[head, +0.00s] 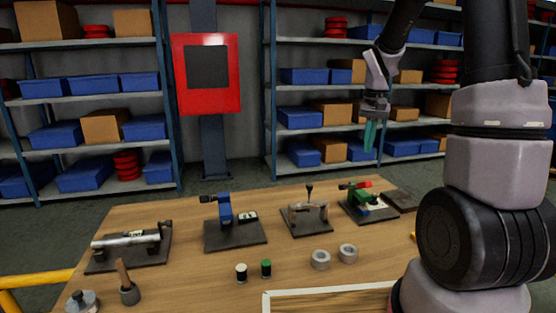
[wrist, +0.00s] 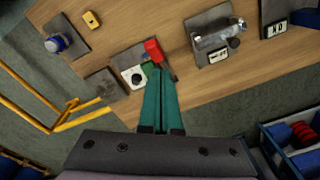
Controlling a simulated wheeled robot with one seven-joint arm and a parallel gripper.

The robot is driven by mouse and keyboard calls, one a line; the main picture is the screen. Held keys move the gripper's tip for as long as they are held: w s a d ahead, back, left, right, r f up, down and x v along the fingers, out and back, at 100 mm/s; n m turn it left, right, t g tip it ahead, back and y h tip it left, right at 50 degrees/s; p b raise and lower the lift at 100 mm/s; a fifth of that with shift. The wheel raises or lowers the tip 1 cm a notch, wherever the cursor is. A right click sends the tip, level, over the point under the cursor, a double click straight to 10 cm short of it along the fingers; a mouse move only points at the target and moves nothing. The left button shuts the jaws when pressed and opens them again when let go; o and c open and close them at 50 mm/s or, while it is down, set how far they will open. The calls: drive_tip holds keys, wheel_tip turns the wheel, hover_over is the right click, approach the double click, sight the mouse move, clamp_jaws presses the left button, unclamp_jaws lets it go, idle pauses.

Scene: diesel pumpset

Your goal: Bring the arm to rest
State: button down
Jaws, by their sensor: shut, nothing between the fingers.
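My gripper (head: 370,135) hangs above the far right side of the wooden table in the head view, fingers pointing down, clear of everything on the table. Its teal fingers (wrist: 160,95) are together and empty in the wrist view. My arm rises at the right of the head view and bends over to the gripper. Below the fingers in the wrist view is a dark plate with a red-handled green device (wrist: 152,50); the same device (head: 359,197) stands at the back right of the table in the head view.
The wooden table (head: 180,290) holds several devices on dark plates, including a blue one (head: 224,208) and a metal cylinder (head: 127,240). Two grey rings (head: 320,260) and two small cylinders lie nearer. Shelves with blue bins (head: 302,117) stand behind. Yellow rails (head: 38,279) flank the table.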

drive_tip(key=s+a+r+t+y, duration=0.1)
drive_tip(key=s+a+r+t, duration=0.2)
drive_tip(key=s+r, duration=0.5)
drive_tip(key=s+a+r+t, duration=0.3)
drive_tip(key=s+r, duration=0.5)
drive_tip(key=s, duration=0.5)
drive_tip(key=shift+a+r+t+y, duration=0.3)
drive_tip(key=shift+a+y, duration=0.1)
drive_tip(key=shift+a, duration=0.25)
